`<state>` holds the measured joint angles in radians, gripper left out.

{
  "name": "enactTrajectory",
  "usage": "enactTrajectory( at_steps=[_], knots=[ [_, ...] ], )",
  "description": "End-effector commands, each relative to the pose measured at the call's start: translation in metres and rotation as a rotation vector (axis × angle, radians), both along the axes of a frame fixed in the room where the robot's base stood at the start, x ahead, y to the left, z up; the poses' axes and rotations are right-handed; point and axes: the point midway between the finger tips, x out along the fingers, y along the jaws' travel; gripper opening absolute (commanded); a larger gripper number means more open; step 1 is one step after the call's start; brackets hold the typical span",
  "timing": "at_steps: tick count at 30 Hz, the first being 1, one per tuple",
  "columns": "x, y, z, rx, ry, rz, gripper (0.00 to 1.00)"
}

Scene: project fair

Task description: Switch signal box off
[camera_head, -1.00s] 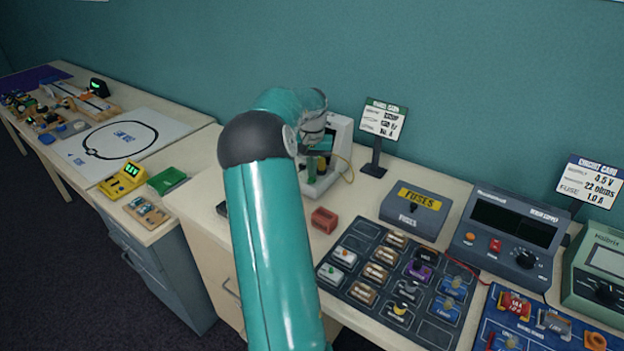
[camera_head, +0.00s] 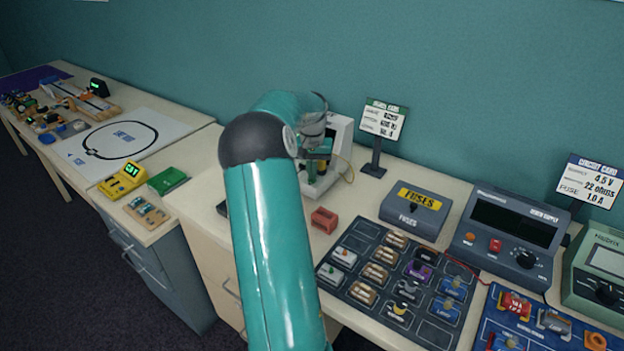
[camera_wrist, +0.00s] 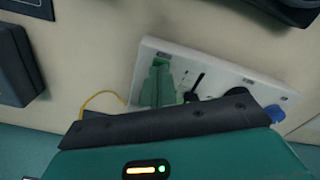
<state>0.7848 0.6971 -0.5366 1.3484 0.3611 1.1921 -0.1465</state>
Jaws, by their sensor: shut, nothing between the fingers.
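A white box with controls, which I take to be the signal box (camera_head: 341,135), stands at the back of the bench, partly hidden by my arm. In the wrist view its white panel (camera_wrist: 149,55) lies tilted, with a black slot and lever (camera_wrist: 195,84), a dark round knob and a blue knob (camera_wrist: 275,113). My gripper (camera_wrist: 160,75) has its green fingers shut and empty over the left part of the panel, beside the black lever. I cannot tell whether they touch it. The housing of my gripper hides the panel's lower edge. The switch's state is unclear.
A yellow wire (camera_wrist: 98,97) runs beside the box. A sign card (camera_head: 383,120) stands close on its right. A red block (camera_head: 324,220), the fuses box (camera_head: 415,208) and a dark parts tray (camera_head: 345,282) sit nearby. A power supply (camera_head: 511,230) stands further right.

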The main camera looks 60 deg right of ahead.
Motion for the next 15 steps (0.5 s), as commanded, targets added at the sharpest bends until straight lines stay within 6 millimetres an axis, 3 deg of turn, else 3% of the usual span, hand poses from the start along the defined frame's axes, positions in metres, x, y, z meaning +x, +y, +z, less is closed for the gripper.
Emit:
enactTrajectory(
  at_steps=[10,15],
  knots=[
    [0.0000,0.0001,-0.0030,0.000,0.000,0.000,0.00],
    [-0.0001,0.0000,0.0046,0.000,0.000,0.000,0.00]
  ],
)
